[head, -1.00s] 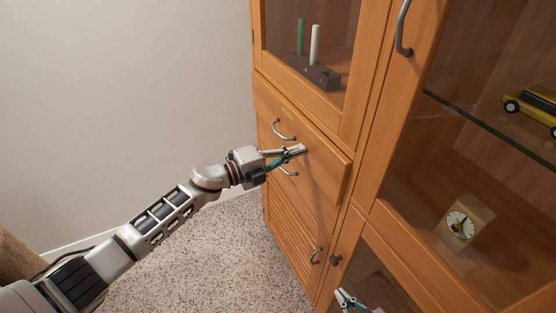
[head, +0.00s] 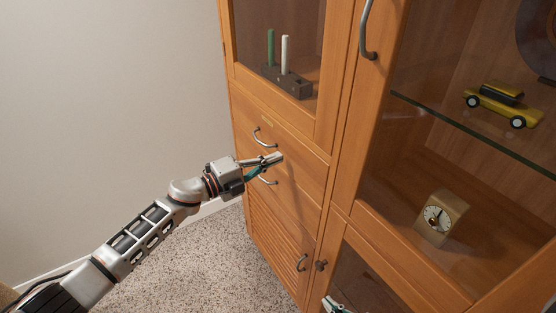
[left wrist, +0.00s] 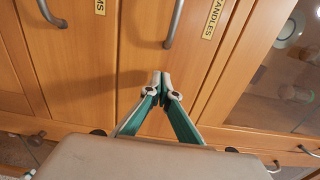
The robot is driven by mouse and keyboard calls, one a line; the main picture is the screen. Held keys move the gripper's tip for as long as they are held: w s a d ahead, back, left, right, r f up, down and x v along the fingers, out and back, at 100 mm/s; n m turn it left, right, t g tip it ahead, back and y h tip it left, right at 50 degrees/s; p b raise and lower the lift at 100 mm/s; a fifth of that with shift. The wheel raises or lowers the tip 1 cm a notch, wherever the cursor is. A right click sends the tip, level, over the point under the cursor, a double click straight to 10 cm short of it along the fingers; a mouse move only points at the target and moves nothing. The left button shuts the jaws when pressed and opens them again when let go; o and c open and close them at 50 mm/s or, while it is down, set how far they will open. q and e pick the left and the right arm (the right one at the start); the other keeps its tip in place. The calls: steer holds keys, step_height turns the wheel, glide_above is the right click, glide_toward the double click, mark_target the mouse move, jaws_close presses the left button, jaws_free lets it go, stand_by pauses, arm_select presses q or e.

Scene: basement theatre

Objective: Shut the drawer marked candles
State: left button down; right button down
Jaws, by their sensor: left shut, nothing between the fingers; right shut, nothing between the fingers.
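The candles drawer (head: 292,140) is the upper wooden drawer, below the glass door of the left cabinet column. Its front looks flush, or nearly flush, with the cabinet. In the left wrist view its front (left wrist: 135,50) fills the middle, with a label reading "...ANDLES" (left wrist: 214,18) and a curved metal handle (left wrist: 174,25). My left gripper (head: 278,158) is shut and empty, its fingertips at the lower part of this front. Whether they touch it I cannot tell. The fingertips also show in the left wrist view (left wrist: 161,82). My right gripper (head: 334,304) is shut, partly cut off at the bottom edge.
A second drawer (head: 294,194) with its own handle lies below, above a louvred door (head: 275,240). Glass doors hold a candle block (head: 288,82), a clock (head: 438,217) and a toy car (head: 500,104). Carpet (head: 190,265) at the left is free.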

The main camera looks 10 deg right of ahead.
arm_select(q)
steer(key=v, duration=1.2)
steer(key=s+a+f+n+t+y, duration=0.2)
steer(key=s+a+f+n+y, duration=0.5)
steer(key=s+a+f+n, duration=0.3)
steer(key=s+a+f+n+t+y, duration=0.1)
steer(key=s+a+f+n+y, duration=0.5)
steer(key=s+f+n, duration=1.1)
steer(key=a, duration=0.4)
steer(key=shift+s+t+y, duration=0.4)
